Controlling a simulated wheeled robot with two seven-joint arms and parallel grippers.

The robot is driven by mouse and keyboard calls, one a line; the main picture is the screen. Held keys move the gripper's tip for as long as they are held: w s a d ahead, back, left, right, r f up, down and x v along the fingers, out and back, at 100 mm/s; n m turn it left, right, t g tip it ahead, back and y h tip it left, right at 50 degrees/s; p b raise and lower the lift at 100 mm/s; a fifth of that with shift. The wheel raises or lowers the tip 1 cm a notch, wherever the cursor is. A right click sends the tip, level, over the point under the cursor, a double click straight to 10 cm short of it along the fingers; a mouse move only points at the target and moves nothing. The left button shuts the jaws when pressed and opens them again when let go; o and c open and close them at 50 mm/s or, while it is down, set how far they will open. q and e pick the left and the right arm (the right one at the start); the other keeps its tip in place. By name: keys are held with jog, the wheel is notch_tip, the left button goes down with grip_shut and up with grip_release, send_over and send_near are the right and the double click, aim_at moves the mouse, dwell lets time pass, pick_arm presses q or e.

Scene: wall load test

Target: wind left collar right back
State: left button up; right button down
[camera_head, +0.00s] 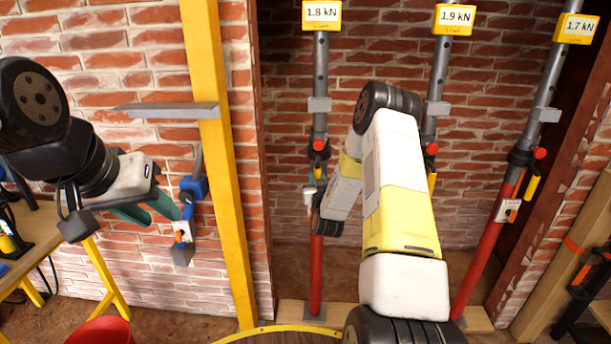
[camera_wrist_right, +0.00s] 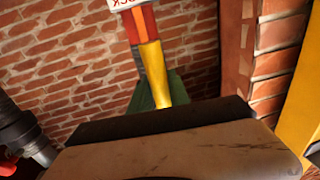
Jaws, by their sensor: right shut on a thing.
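Three upright props stand before the brick wall: the left prop (camera_head: 316,265) reads 1.8 kN, the middle prop (camera_head: 439,70) 1.9 kN and the right prop (camera_head: 480,245) 1.7 kN. The left prop's black-and-red collar (camera_head: 319,148) is beside my right gripper (camera_head: 317,172), which is mostly hidden behind its own arm. The right wrist view shows green fingers (camera_wrist_right: 145,95) at a yellow handle (camera_wrist_right: 152,72) below a white tag; my right gripper is shut on this handle. My left gripper (camera_head: 150,212) has its teal fingers apart, near a blue clamp (camera_head: 190,190) on the wall.
A yellow post (camera_head: 222,170) stands between my left gripper and the left prop. A grey shelf bracket (camera_head: 170,110) juts out above my left gripper. A wooden bench (camera_head: 30,240) and red bucket (camera_head: 100,331) are at lower left.

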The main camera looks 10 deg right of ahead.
dwell(0.4)
jog(key=w+a+m+g+h, duration=0.3)
jog(key=w+a+m+h, duration=0.3)
jog(key=w+a+h, duration=0.1)
jog(key=shift+a+g+h, duration=0.25)
jog(key=shift+g+h, duration=0.05)
jog(key=shift+h, duration=0.6)
jog(key=shift+w+r, duration=0.1)
jog(key=shift+w, duration=0.05)
jog(key=c, duration=1.2)
grip_release()
jog(key=shift+c, duration=0.2)
jog(key=v, duration=0.7)
jog(key=shift+s+a, duration=0.25)
jog(key=shift+s, duration=0.05)
